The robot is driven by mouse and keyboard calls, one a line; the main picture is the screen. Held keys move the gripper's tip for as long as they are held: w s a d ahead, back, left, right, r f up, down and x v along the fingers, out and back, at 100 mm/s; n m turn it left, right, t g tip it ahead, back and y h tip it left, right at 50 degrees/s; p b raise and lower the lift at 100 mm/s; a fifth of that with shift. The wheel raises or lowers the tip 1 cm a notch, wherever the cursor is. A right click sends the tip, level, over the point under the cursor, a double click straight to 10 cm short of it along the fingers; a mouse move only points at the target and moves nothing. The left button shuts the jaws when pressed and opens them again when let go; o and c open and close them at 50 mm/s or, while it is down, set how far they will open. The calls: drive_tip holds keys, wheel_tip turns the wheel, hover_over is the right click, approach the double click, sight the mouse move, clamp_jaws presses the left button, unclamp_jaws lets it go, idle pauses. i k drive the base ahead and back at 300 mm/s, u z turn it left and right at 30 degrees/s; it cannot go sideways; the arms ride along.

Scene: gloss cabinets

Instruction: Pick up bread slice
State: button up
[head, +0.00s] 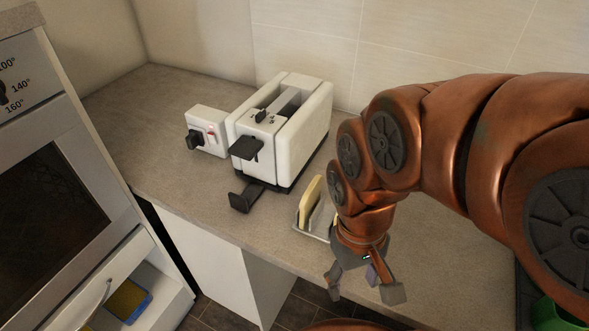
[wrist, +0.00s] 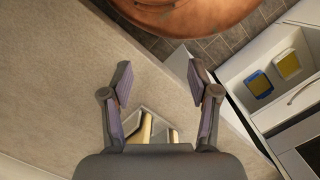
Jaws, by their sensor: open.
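The bread slice (head: 311,199) is pale yellow with a darker crust. It stands upright in a small grey holder (head: 299,222) on the counter, to the right of the toaster. My gripper (head: 365,291) is open and empty, to the right of the holder and nearer the counter's front edge. In the wrist view the open fingers (wrist: 158,80) point over the counter. The bread slice (wrist: 147,128) and part of the holder (wrist: 131,137) show low between the fingers, partly hidden by the gripper body.
A white toaster (head: 316,112) with black levers stands on the counter (head: 180,190). An oven (head: 45,200) is at left, with an open drawer (head: 165,297) below holding a blue-rimmed yellow item (head: 127,299). A green object (head: 553,314) is at lower right.

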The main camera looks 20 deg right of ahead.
sight(310, 200)
drive_tip(key=z, duration=3.1)
drive_tip(key=k, duration=1.8)
drive_tip(key=u, duration=2.2)
drive_tip(key=i, duration=0.5)
drive_tip(key=u, duration=0.05)
